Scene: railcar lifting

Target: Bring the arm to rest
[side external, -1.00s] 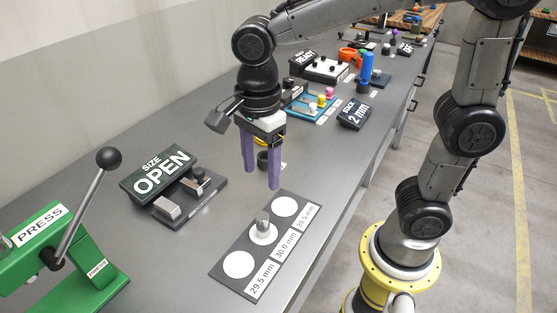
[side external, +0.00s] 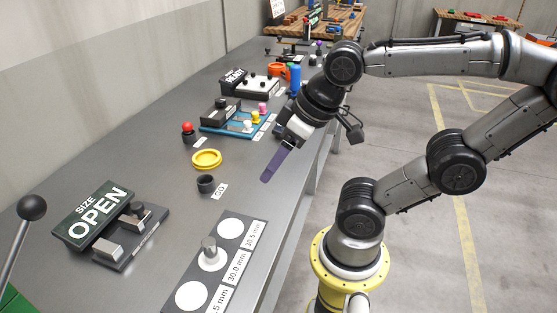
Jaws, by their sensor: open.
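My gripper (side external: 268,178) is in the air near the front edge of the grey bench, right of the yellow ring and beyond the size mat. Its purple fingers point down and to the left, and I see them nearly edge-on, one covering the other. It holds nothing that I can see. My arm is bent, with the elbow raised to the right of the bench and its yellow base on the floor beside it.
A grey metal part (side external: 209,249) stands on the middle circle of the size mat (side external: 247,218). The OPEN sign and gauge (side external: 137,212) are at the left. A yellow ring (side external: 206,159), dark cup (side external: 205,184) and red-knobbed button (side external: 188,131) sit mid-bench. A blue tray (side external: 220,123) lies behind.

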